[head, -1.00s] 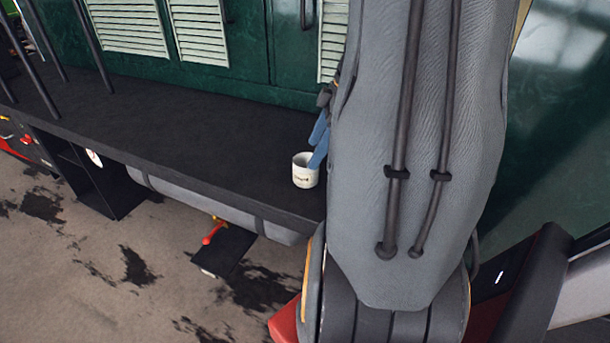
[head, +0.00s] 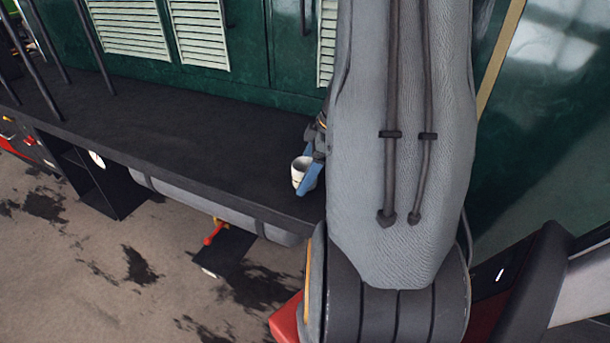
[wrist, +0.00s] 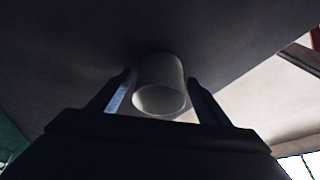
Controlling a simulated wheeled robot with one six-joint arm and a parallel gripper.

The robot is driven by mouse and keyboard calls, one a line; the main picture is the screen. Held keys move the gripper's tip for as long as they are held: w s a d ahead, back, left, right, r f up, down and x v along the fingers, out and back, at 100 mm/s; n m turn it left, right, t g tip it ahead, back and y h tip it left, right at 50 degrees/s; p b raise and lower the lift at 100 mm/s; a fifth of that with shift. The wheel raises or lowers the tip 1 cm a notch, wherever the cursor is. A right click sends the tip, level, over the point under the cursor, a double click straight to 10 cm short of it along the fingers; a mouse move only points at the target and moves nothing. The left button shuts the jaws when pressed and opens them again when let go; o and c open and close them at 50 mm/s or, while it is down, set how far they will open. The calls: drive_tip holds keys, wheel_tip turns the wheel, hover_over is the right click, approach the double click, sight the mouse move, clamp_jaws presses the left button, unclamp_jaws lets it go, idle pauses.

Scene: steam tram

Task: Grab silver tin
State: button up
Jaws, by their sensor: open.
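The silver tin (head: 301,170) looks like a pale, cup-shaped can and stands upright on the dark ledge near its front right end in the head view. In the wrist view the tin (wrist: 160,82) sits between the two fingers, with a visible gap on each side. My gripper (head: 309,172), with blue fingers, is open around the tin. The gripper also shows in the wrist view (wrist: 160,78). My arm hides part of the gripper and the ledge behind it.
The dark ledge (head: 180,140) runs along a green wall with pale louvred vents (head: 200,35). Dark upright poles (head: 90,45) stand at its left end. The ledge left of the tin is clear. A black step with a red handle (head: 215,232) is below the edge.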

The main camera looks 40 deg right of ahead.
drive_tip(key=c, duration=1.1)
drive_tip(key=shift+r, duration=0.15)
